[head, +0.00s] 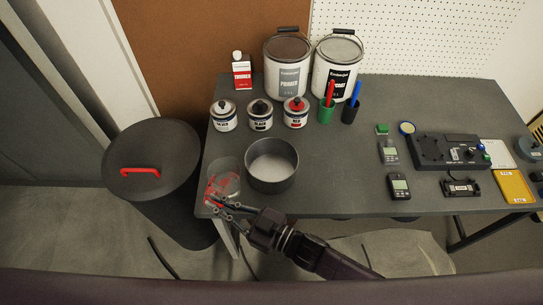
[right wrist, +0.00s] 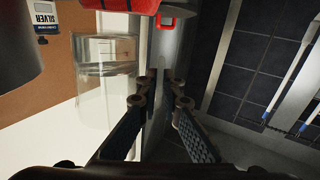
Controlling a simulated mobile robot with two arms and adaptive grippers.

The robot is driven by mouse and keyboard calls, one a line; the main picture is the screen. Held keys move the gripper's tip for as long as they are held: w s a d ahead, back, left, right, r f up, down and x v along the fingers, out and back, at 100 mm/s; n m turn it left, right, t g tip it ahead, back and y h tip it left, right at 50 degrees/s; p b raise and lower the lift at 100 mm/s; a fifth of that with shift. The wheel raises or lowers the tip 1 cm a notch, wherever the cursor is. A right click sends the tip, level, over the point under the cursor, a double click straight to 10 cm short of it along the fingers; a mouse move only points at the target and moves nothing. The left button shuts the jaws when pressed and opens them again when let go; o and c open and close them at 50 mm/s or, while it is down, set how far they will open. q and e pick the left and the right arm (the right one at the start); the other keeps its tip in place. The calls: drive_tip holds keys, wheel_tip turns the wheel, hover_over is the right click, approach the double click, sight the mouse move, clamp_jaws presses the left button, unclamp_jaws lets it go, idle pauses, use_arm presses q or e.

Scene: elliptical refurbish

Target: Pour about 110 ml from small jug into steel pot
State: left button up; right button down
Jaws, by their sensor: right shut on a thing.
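The small jug (head: 229,182) is clear with red on it and is at the front left corner of the table. In the right wrist view the jug (right wrist: 104,95) holds clear liquid. My right gripper (head: 213,198) is shut on the jug at its near left side; its fingers also show in the right wrist view (right wrist: 160,95). I cannot tell whether the jug touches the table. The steel pot (head: 272,183) is dark grey, round and open, standing just right of the jug. My left gripper is not in view.
Small tins (head: 260,115) stand behind the pot, with two large paint cans (head: 287,75) and a thinner bottle (head: 242,74) further back. A black bin (head: 150,150) with a red handle stands left of the table (head: 340,170).

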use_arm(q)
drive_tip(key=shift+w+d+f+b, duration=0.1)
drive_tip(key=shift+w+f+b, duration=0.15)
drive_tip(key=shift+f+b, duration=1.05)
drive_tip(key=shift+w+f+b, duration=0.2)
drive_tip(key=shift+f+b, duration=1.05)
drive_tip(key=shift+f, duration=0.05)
use_arm(e)
drive_tip(key=w+d+r+m+t+y, duration=0.2)
drive_tip(key=d+r+m+t, duration=0.3)
drive_tip(key=r+m, duration=0.3)
drive_tip(key=shift+w+d+r+m, duration=0.25)
drive_tip(key=shift+w+m, duration=0.55)
drive_tip(key=shift+m, duration=0.9)
use_arm(q)
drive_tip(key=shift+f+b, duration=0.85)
drive_tip(key=shift+b, duration=0.05)
use_arm(e)
drive_tip(key=shift+w+d+m+t, duration=0.2)
drive_tip(key=shift+m+t, duration=0.3)
drive_tip(key=shift+m, duration=0.25)
drive_tip(key=shift+w+d+m+t, duration=0.1)
drive_tip(key=shift+d+m+t, duration=0.1)
drive_tip(key=shift+m+t, duration=0.45)
drive_tip(key=shift+r+m, duration=0.1)
drive_tip(key=shift+m, duration=0.2)
